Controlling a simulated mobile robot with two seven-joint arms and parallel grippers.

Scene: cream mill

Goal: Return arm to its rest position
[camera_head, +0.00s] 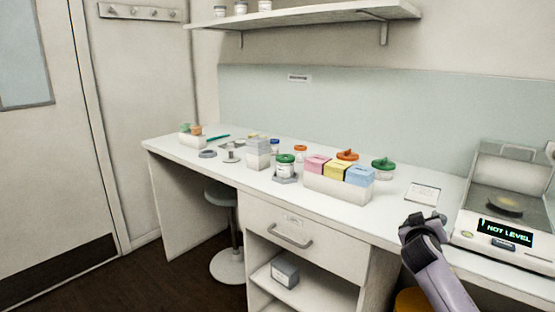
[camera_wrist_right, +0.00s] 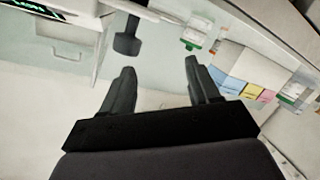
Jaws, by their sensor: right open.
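My right arm comes in from the lower right of the head view. Its gripper (camera_head: 424,224) is over the front edge of the bench, left of the balance. In the right wrist view the two dark fingers of this gripper (camera_wrist_right: 160,75) stand apart with nothing between them. A dark knob-like thing (camera_wrist_right: 127,42) shows beyond the left finger; I cannot tell what it is. My left gripper is not in view.
The balance (camera_head: 505,232) reads "NOT LEVEL". A white bin with pink, yellow and blue boxes (camera_head: 338,188), a green-lidded jar (camera_head: 285,168) and a card (camera_head: 422,192) are on the white bench (camera_head: 385,222). A wall shelf (camera_head: 310,16) hangs above. A stool (camera_head: 222,197) stands under the bench.

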